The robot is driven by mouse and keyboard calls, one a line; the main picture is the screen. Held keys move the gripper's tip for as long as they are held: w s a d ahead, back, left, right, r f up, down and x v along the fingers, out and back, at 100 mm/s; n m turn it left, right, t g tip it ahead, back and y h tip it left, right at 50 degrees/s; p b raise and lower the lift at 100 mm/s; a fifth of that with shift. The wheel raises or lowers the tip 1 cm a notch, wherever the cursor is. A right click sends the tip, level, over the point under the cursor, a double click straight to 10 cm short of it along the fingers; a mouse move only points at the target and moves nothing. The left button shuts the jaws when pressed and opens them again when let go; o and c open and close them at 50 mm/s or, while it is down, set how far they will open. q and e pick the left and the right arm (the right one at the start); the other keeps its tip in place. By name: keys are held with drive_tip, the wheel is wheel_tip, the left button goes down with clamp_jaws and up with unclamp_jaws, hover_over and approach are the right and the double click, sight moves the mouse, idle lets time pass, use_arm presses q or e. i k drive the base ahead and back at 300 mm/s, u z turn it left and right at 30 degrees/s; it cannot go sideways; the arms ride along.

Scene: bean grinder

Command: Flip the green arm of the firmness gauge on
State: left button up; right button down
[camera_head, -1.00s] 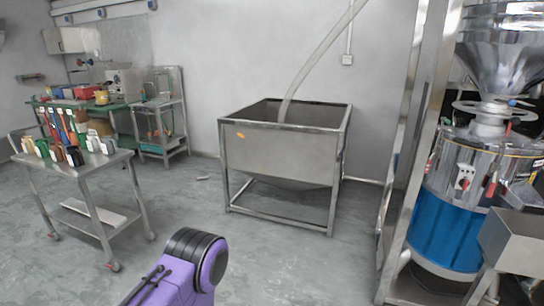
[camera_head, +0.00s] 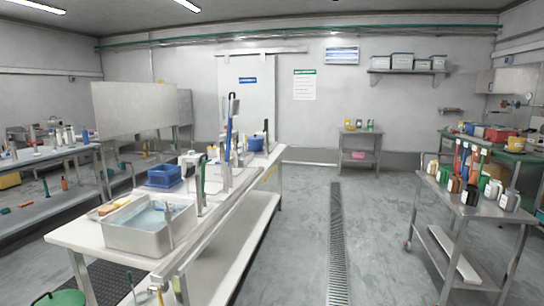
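I cannot make out the firmness gauge or its green arm in the head view. Neither of my grippers is in view. A long white worktable (camera_head: 92,238) on the left carries several tools and containers, too small to tell apart in detail. A steel cart (camera_head: 447,200) on the right holds several bottles and upright tools with red, blue and green parts.
A steel basin (camera_head: 125,236) and a blue crate (camera_head: 163,176) sit on the worktable. A floor drain (camera_head: 337,240) runs through the clear aisle between worktable and cart. A small table (camera_head: 359,146) stands at the back wall.

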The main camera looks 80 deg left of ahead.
sight(202, 163)
drive_tip(key=u, duration=3.5)
drive_tip(key=i, duration=1.65)
